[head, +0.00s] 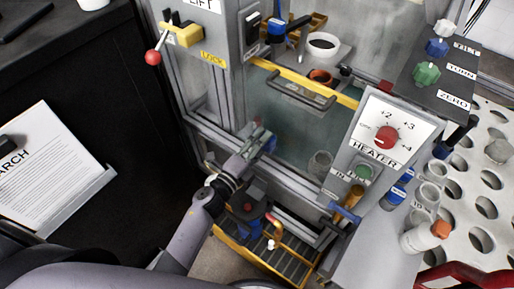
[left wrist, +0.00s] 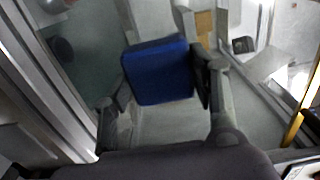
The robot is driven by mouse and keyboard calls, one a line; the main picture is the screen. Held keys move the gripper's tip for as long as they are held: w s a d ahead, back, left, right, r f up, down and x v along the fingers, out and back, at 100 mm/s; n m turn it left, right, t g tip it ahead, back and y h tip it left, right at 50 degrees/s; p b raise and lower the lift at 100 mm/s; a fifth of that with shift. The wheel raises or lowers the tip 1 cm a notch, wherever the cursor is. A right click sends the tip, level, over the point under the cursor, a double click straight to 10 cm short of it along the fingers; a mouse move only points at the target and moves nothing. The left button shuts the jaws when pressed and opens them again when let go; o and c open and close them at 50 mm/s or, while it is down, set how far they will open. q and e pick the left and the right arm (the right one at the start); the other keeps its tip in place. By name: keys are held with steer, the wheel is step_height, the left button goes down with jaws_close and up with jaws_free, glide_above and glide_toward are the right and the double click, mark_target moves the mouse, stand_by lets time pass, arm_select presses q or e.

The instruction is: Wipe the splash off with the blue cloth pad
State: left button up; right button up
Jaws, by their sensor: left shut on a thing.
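My left gripper (head: 258,142) is at the front window of the grey cabinet, its arm coming up from the lower left. It is shut on the blue cloth pad (left wrist: 158,70), which sits between the two fingers in the left wrist view. My right gripper is not in view.
A yellow bar with a handle (head: 300,92) crosses above the window. A heater panel (head: 387,135) with a red knob stands to the right. Bottles and a perforated rack fill the right side.

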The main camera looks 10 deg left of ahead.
mark_target(283, 138)
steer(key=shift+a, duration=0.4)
arm_select(q)
steer(key=shift+x, duration=1.05)
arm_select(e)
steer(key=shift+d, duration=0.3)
